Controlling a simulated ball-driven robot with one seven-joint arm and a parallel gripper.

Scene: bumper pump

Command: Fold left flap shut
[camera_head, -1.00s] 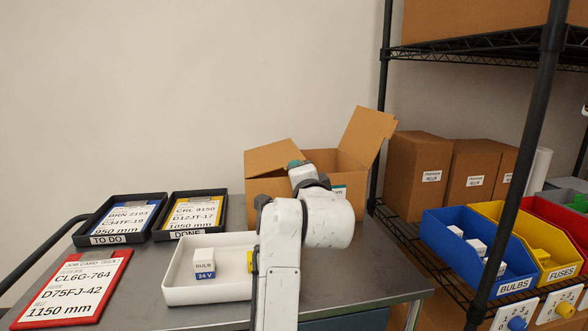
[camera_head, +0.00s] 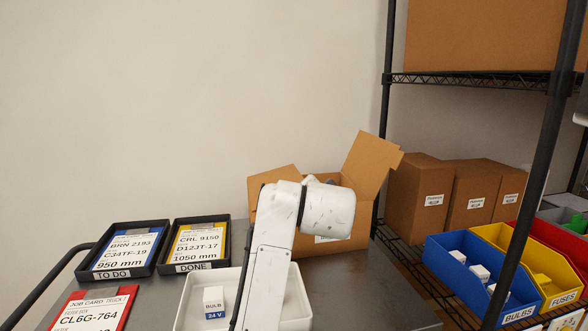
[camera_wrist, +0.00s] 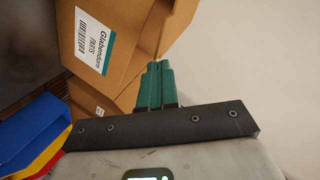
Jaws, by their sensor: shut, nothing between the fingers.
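The open cardboard box (camera_head: 345,242) stands at the table's far right, partly hidden by my arm. Its left flap (camera_head: 270,179) stands raised, leaning outward. Its right flap (camera_head: 371,160) stands up taller. In the wrist view a cardboard box with a white and teal label (camera_wrist: 93,42) fills the upper left. My gripper (camera_wrist: 160,66) shows there with its green fingers shut together and empty, beside that box's edge. I cannot tell whether they touch it. In the head view my gripper is hidden behind my own arm.
A white tray (camera_head: 185,303) with a bulb box (camera_head: 213,302) stands in front. Black TO DO (camera_head: 120,276) and DONE (camera_head: 195,268) trays and a red job card (camera_head: 125,315) lie left. A shelf post (camera_head: 383,110), closed cartons (camera_head: 418,190) and a blue bin (camera_head: 465,275) stand right.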

